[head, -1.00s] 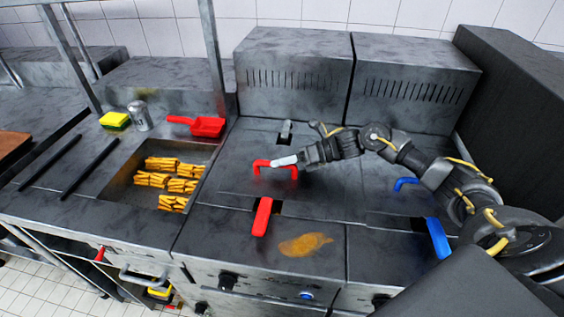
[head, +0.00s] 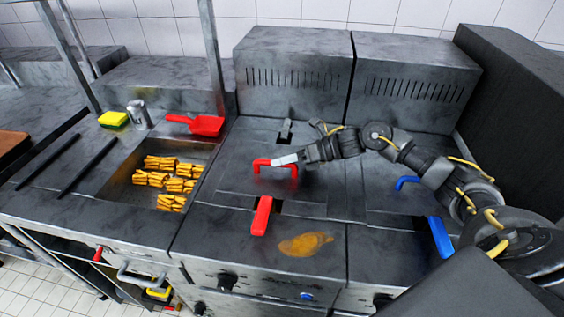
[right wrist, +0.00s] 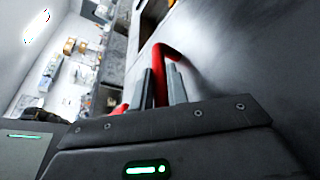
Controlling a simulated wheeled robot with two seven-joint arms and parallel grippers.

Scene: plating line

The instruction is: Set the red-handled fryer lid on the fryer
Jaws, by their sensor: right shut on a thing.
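The fryer lid is a dark metal plate (head: 235,178) with a red bar handle (head: 262,162), lying over the left fryer (head: 215,225) in the head view. My right gripper (head: 285,160) is shut on the red handle. In the right wrist view the two fingers (right wrist: 160,88) close on the red handle (right wrist: 160,58). The lid looks flat and level with the fryer top; I cannot tell whether it is fully seated. A red basket handle (head: 262,216) sticks out at the lid's front edge. My left gripper is not in view.
A blue-handled lid (head: 407,182) and a blue basket handle (head: 439,237) are at the right fryer. Left of the fryer are a fries bin (head: 122,188), a red scoop (head: 207,126), a shaker (head: 140,116) and a sponge (head: 113,119). An orange stain (head: 305,244) marks the front.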

